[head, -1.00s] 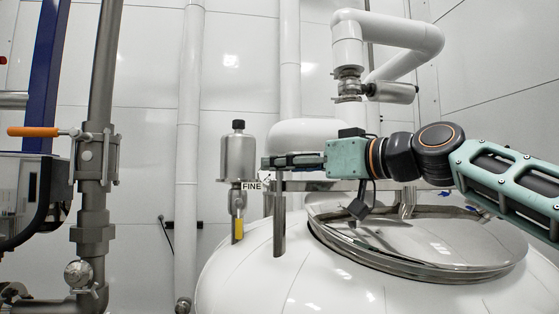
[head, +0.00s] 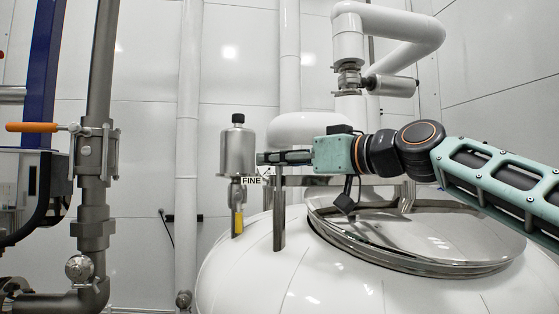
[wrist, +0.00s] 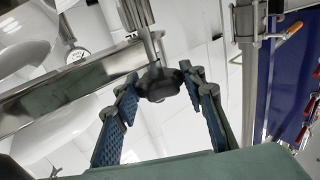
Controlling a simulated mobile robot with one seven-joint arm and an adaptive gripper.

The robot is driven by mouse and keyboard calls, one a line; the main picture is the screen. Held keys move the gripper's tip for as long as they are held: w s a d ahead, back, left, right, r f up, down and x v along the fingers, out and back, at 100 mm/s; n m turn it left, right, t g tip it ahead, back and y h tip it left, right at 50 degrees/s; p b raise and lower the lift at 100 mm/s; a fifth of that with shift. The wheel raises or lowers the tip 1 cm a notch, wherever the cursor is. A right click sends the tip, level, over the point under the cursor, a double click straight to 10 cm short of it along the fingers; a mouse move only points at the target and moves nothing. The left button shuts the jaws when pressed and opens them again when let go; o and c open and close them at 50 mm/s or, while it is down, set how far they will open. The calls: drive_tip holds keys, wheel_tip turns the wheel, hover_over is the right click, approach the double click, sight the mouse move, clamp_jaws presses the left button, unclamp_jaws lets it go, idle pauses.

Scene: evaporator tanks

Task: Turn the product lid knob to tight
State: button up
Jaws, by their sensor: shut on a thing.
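The product lid knob (wrist: 160,83) is black and sits on a steel post, between the fingertips of my gripper (wrist: 160,80) in the wrist view. Both blue-padded fingers are close against its sides, shut on it. In the head view my gripper (head: 262,158) reaches in from the right, level, just above the top of the steel post (head: 279,220). The round steel lid (head: 425,240) lies on the white tank to the right, below my arm. I cannot tell how tight the knob is.
A white bent pipe (head: 400,25) hangs above my arm. A steel pipe with an orange valve handle (head: 32,127) is at far left.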

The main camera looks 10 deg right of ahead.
drive_tip(key=shift+f+h+b, duration=0.1)
drive_tip(key=shift+h+b, duration=0.2)
drive_tip(key=shift+b, duration=0.05)
drive_tip(key=shift+m+t+h+b, duration=0.5)
drive_tip(key=shift+m+b, duration=0.1)
drive_tip(key=shift+b, duration=0.05)
drive_tip(key=shift+d+m+t+h+b, duration=0.1)
drive_tip(key=shift+m+t+h+b, duration=0.3)
drive_tip(key=shift+m+h+b, duration=0.45)
drive_tip(key=shift+r+m+t+h+b, duration=0.2)
drive_tip(key=shift+m+h+b, duration=0.25)
drive_tip(key=shift+h+b, duration=0.3)
drive_tip(key=shift+r+m+t+h+b, duration=0.1)
drive_tip(key=shift+m+t+h+b, duration=0.3)
drive_tip(key=shift+h, duration=0.5)
drive_tip(key=o, duration=1.1)
drive_tip(key=shift+o, duration=0.3)
drive_tip(key=shift+f, duration=0.15)
